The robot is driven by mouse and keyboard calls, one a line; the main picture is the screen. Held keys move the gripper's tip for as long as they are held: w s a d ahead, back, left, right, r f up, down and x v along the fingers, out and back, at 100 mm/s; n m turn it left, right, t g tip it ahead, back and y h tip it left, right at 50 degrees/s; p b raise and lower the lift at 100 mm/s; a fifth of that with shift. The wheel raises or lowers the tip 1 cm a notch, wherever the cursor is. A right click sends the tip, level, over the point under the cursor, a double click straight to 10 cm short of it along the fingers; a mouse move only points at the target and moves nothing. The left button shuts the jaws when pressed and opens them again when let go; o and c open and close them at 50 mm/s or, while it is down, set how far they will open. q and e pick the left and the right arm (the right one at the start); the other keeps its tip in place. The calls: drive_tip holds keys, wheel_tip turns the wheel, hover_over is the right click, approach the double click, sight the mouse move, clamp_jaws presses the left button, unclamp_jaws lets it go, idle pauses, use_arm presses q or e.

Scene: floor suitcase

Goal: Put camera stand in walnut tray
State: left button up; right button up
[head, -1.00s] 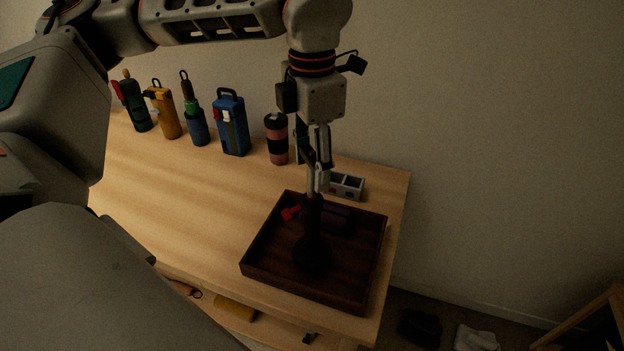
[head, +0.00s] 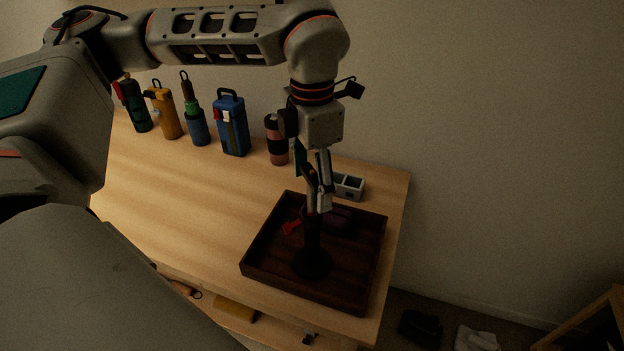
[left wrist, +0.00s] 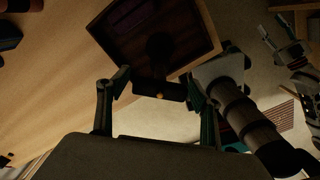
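The camera stand (head: 312,262) is a dark upright post on a round base, inside the walnut tray (head: 262,279). I cannot tell whether its base touches the tray floor.
A grey compartment box (head: 348,187) stands just behind the tray. A pink and black tumbler (head: 277,150), a blue bottle (head: 232,130) and several other bottles line the table's back. The wooden table (head: 190,205) is clear left of the tray, which sits near the right end.

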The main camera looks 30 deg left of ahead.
use_arm(q)
drive_tip(key=shift+r, duration=0.1)
wheel_tip(320, 180, up, 12)
idle(0.5)
idle(0.5)
